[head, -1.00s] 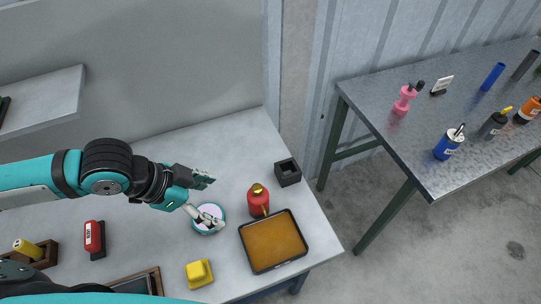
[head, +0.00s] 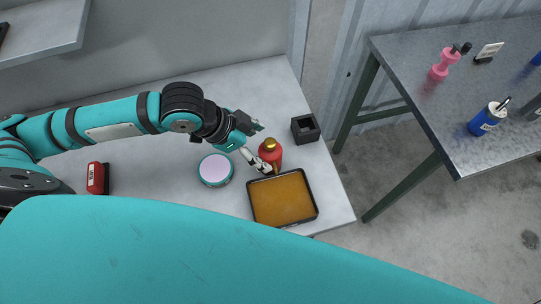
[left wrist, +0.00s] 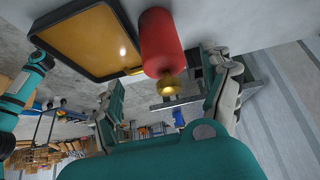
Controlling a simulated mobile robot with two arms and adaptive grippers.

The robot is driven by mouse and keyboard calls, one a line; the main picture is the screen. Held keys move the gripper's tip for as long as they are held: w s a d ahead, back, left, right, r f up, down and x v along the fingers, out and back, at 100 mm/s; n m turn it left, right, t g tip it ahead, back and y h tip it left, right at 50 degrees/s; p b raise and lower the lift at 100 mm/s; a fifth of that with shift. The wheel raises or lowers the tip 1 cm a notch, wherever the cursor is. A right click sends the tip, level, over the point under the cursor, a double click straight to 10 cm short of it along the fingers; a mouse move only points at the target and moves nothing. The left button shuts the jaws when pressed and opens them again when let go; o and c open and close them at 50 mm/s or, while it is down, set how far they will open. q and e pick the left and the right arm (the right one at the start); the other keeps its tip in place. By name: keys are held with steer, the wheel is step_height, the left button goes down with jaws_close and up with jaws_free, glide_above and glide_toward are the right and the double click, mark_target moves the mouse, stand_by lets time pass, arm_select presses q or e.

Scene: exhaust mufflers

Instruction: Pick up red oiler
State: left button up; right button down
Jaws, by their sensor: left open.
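The red oiler (head: 271,153) with a brass top stands upright on the pale table, just behind the tray. In the left wrist view the red oiler (left wrist: 161,42) shows large, its brass top towards me. My left gripper (head: 261,148) is open at the oiler, one finger on its far side and one on its near left side. In the left wrist view the oiler's top lies between the spread fingers of my left gripper (left wrist: 165,88). I cannot tell whether a finger touches it. My right gripper is not in view.
A black-rimmed tray with an amber inside (head: 283,200) lies just in front of the oiler. A black square holder (head: 305,129) stands behind right. A round teal tin (head: 215,169) is to the left, a red block (head: 96,178) further left. A metal table (head: 430,100) stands right.

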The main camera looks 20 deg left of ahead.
mark_target(264, 150)
arm_select(q)
steer(key=shift+d+f, duration=0.25)
steer(key=shift+f, duration=0.2)
steer(key=x, duration=0.2)
steer(key=p+x, duration=0.1)
steer(key=x, duration=0.1)
steer(key=shift+w+a+f, duration=0.15)
steer(key=shift+w+f, duration=0.05)
steer(key=shift+w, duration=0.15)
steer(key=shift+w+f, duration=0.1)
steer(key=shift+f, duration=0.2)
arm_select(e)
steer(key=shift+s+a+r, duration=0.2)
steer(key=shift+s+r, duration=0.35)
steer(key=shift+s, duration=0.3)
arm_select(q)
steer(key=shift+c, duration=0.2)
steer(key=c, duration=1.3)
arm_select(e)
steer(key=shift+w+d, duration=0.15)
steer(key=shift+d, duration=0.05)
arm_select(q)
steer(key=shift+r, duration=0.1)
